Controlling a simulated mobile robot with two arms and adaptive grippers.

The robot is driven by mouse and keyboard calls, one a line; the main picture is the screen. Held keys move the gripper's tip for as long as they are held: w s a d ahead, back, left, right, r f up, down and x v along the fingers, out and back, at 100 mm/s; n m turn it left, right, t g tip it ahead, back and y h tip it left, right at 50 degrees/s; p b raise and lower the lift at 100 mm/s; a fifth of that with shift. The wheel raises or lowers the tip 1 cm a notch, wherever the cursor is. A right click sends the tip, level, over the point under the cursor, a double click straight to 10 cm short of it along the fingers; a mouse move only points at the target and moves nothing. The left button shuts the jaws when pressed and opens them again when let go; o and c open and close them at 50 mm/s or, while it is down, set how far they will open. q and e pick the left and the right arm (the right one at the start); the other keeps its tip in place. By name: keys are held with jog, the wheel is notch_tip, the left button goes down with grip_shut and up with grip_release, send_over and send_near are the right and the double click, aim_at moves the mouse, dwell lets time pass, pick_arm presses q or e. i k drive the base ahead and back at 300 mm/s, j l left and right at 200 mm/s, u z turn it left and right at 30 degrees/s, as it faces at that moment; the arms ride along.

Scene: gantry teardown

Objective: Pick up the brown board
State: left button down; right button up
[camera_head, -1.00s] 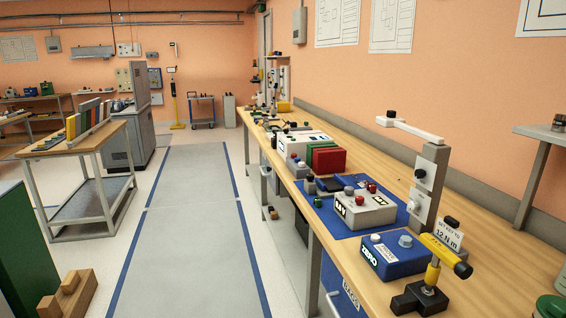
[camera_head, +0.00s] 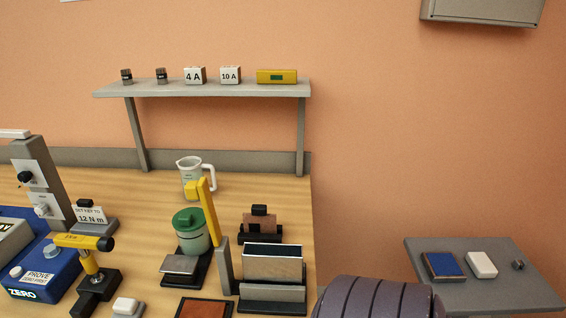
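A flat brown panel (camera_head: 205,309) with a dark border lies at the front edge of the bench, cut off by the bottom of the head view. It may be the brown board. A smaller brown block (camera_head: 260,225) sits in a black holder near the bench's right end. I cannot tell for sure which of these is the board. Neither gripper is in view; only a dark ribbed part, probably of my arm, shows at the bottom right.
A green-lidded jar (camera_head: 190,232) and yellow-topped post (camera_head: 206,210) stand close by. A glass jug (camera_head: 191,178) is behind. A shelf (camera_head: 205,89) overhangs the bench (camera_head: 140,205). A grey side table (camera_head: 470,298) stands right, past a gap.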

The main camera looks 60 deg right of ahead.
aim_at(259, 221)
jog(key=z, duration=1.8)
